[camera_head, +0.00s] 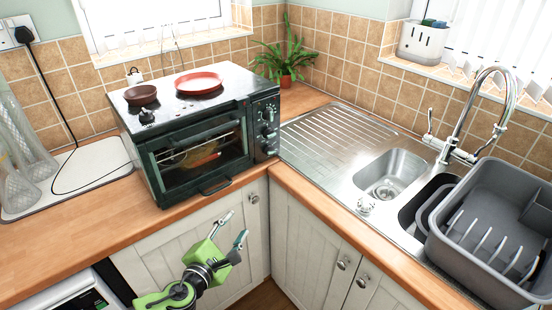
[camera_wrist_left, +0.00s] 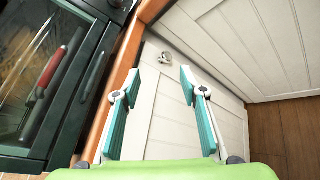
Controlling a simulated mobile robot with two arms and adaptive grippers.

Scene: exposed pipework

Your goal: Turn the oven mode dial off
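The small dark green countertop oven (camera_head: 204,172) stands in the corner of the worktop with its glass door shut. Its control panel (camera_head: 264,108) at the door's right carries dials (camera_head: 268,132) in a column. Their markings are too small to read, so I cannot tell which is the mode dial or how it is set. My left gripper (camera_head: 234,225) is open and empty, below and in front of the oven, before the white cupboard door. In the left wrist view its fingers (camera_wrist_left: 161,80) are apart, with the oven (camera_wrist_left: 44,88) at the left. My right gripper is not in view.
The sink (camera_head: 390,172) and a grey dish rack (camera_head: 490,235) are at right. The worktop edge (camera_head: 90,258) lies near my gripper.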

